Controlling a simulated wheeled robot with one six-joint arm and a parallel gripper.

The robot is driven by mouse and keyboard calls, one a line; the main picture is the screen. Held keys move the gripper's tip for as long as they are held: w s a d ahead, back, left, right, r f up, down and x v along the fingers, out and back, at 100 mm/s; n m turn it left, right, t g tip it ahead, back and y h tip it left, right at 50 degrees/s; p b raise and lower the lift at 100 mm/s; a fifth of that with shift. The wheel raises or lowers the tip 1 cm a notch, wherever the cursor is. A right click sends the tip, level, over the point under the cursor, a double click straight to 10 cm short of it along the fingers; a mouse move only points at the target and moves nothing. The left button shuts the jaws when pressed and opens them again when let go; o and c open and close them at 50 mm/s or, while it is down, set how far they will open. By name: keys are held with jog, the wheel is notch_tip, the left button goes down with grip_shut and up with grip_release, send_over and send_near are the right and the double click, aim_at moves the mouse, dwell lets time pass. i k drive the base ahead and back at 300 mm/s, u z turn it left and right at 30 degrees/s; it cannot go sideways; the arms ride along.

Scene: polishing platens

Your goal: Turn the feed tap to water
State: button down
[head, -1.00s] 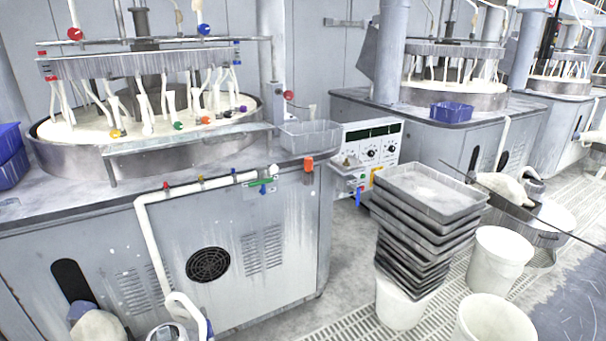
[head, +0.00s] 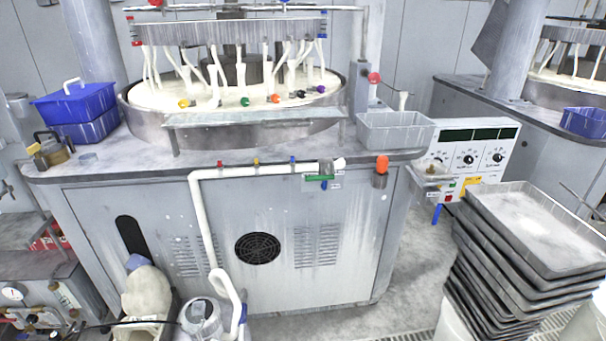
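A small tap with a green lever (head: 319,178) sits on the front of the near polishing machine, just under its top edge at the end of a white pipe (head: 203,205). The lever lies level and points left. Small red (head: 220,163), yellow (head: 256,162) and blue (head: 292,160) fittings stand along the pipe. My gripper is not in view.
A stack of grey trays (head: 535,230) stands at the right. A control box (head: 465,155) with dials is behind it. A pale sack (head: 147,293) and a clear vessel (head: 202,318) are on the floor before the machine. The floor right of them is fairly clear.

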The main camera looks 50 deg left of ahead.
aim_at(328, 176)
jog(key=u, duration=0.55)
jog(key=i, duration=0.6)
jog(key=u, duration=1)
jog(key=i, duration=0.3)
jog(key=u, duration=0.3)
